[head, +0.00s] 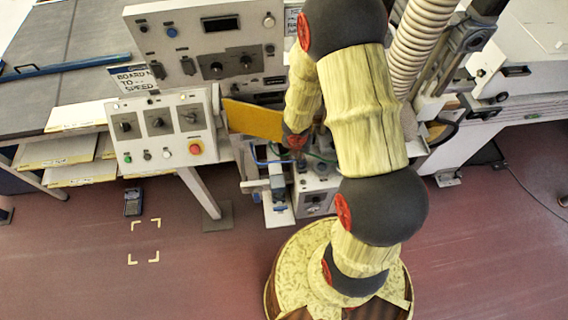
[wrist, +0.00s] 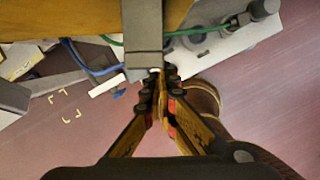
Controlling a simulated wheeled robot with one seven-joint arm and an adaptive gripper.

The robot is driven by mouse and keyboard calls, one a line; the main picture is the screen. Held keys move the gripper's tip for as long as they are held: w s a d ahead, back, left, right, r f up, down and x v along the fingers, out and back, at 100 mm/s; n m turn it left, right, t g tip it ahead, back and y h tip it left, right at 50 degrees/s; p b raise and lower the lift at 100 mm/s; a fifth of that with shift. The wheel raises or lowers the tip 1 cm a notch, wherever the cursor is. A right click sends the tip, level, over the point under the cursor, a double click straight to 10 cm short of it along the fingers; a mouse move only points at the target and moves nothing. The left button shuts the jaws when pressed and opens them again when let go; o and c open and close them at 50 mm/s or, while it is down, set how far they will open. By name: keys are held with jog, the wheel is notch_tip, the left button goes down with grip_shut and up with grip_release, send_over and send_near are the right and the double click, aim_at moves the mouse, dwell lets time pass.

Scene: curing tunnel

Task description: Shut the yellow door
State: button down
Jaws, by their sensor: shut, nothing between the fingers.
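The yellow door (head: 252,119) is a flat orange-yellow panel in the head view. It stands out from the grey machine front, left of my arm, and looks open. In the wrist view a yellow-brown panel (wrist: 60,17), apparently the same door, spans the top edge. My gripper (wrist: 159,76) is shut and empty, its fingertips close to the lower end of a grey bar (wrist: 142,38) that crosses the panel. I cannot tell whether they touch. In the head view the fingers are mostly hidden by my arm, near the door's right end.
A control box (head: 165,128) with knobs and a red button stands left of the door. Below the door are a small grey unit (head: 316,190) and blue and green cables. A post foot (head: 217,216) stands on the floor. The red floor at lower left is mostly clear.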

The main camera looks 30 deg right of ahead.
jog(key=w+d+n+p, duration=0.1)
jog(key=d, duration=0.1)
jog(key=w+d+n+p, duration=0.1)
jog(key=w+d+p, duration=0.3)
jog(key=d, duration=0.1)
jog(key=shift+r+n+y, duration=0.15)
jog(key=shift+n+y, duration=0.15)
jog(key=shift+n, duration=0.1)
jog(key=shift+w+d+n+t+p, duration=0.3)
jog(key=shift+w+d+n+p, duration=0.2)
jog(key=shift+w+d+p, duration=0.5)
jog(key=shift+a, duration=0.1)
jog(key=shift+a, duration=0.1)
